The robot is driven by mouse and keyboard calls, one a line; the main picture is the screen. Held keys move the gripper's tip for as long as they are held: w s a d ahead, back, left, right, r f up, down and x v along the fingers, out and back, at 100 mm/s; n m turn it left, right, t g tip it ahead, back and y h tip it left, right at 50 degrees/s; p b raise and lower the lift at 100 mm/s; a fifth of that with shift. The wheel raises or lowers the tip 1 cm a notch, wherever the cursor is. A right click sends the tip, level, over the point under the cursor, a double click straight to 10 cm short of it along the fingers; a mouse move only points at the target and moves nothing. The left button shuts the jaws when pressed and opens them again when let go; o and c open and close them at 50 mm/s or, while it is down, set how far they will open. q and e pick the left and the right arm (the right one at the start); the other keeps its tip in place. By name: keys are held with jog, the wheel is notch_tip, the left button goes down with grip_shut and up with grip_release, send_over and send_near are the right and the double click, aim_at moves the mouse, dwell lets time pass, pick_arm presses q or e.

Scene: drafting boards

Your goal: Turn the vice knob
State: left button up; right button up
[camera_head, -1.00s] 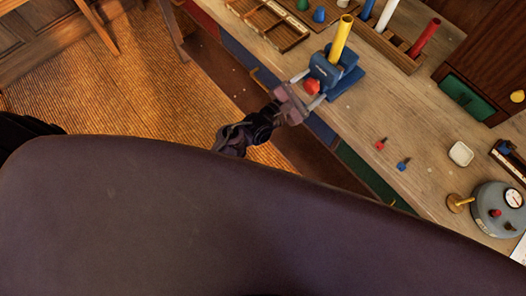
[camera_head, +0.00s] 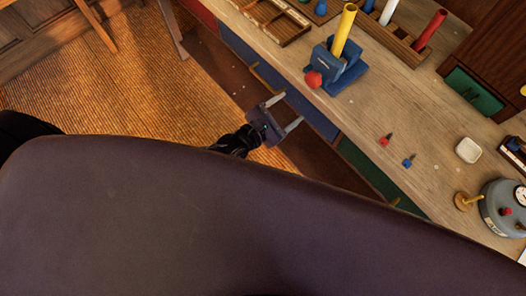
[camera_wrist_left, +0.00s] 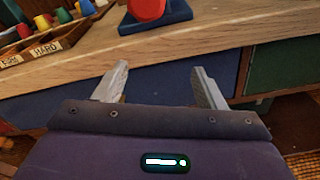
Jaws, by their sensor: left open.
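The blue vice (camera_head: 338,68) stands at the front edge of the workbench and holds an upright yellow tube (camera_head: 344,32). Its red knob (camera_head: 313,79) faces the bench front. In the left wrist view the red knob (camera_wrist_left: 147,9) and part of the blue vice base (camera_wrist_left: 156,24) show at the top edge, cut off by the frame. My left gripper (camera_head: 282,111) is off the bench front, below the knob in the head view and apart from it. Its fingers (camera_wrist_left: 157,84) are spread and empty in the left wrist view. My right gripper is not in view.
A wooden sorting tray (camera_head: 272,20) lies left of the vice. A rack (camera_head: 396,42) with white and red tubes stands behind it. Red (camera_head: 384,141) and blue (camera_head: 408,161) small pieces and a white dish (camera_head: 468,150) lie to the right. Drawers (camera_head: 312,118) line the bench front.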

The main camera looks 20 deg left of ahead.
pick_arm(q)
jog(key=s+a+f+m+g+y, duration=0.1)
jog(key=s+f+m+g, duration=0.2)
jog(key=f, duration=0.8)
jog(key=s+a+f+m+g+y, duration=0.2)
jog(key=s+f+m, duration=0.5)
jog(key=f, duration=0.5)
jog(key=shift+f+m+g, duration=0.15)
jog(key=shift+m+g, duration=0.35)
jog(key=shift+m, duration=0.6)
jog(key=shift+s, duration=0.1)
